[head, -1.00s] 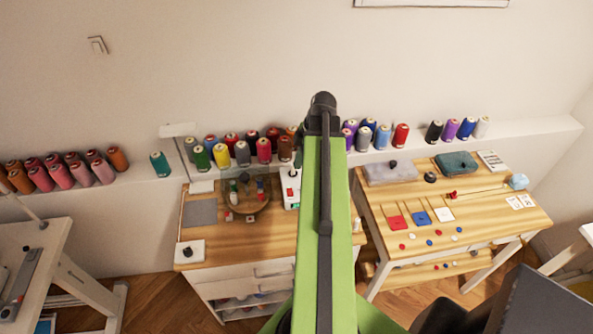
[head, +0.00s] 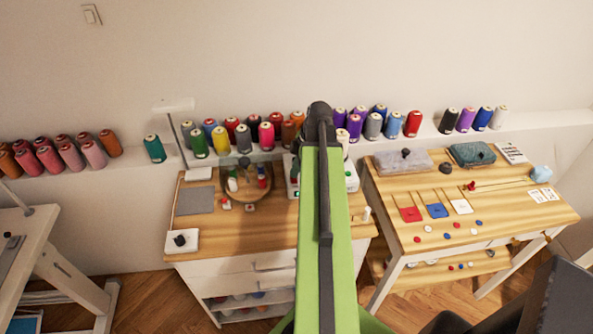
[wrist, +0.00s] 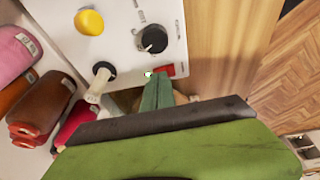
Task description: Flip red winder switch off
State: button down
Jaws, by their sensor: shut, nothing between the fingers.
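The white winder (wrist: 165,20) fills the top of the wrist view, with a yellow knob (wrist: 89,22) and a black dial (wrist: 152,39) on its face. A red switch (wrist: 170,70) sits near its edge, beside a small lit green lamp (wrist: 148,74). My gripper (wrist: 158,80) is shut and empty, its dark green fingertips right by the switch and lamp. I cannot tell whether they touch the switch. In the head view, part of the winder (head: 291,172) shows left of my arm; the arm hides the rest of it and my gripper.
Thread spools (wrist: 38,112) crowd the left of the wrist view, and a pale upright post (wrist: 99,82) stands near the fingers. In the head view the wooden bench top (head: 262,232) is bare in front. A second table (head: 385,190) stands to the right.

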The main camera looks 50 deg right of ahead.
jog(key=shift+f, duration=0.1)
jog(key=shift+w+d+f+b, duration=0.1)
jog(key=shift+f+b, duration=0.3)
jog(key=shift+b, duration=0.1)
jog(key=shift+r, duration=0.35)
jog(key=shift+s+a+p, duration=0.35)
jog(key=shift+s+a, duration=0.25)
jog(key=shift+s, duration=0.15)
jog(key=shift+w+r, duration=0.1)
jog(key=shift+r, duration=0.05)
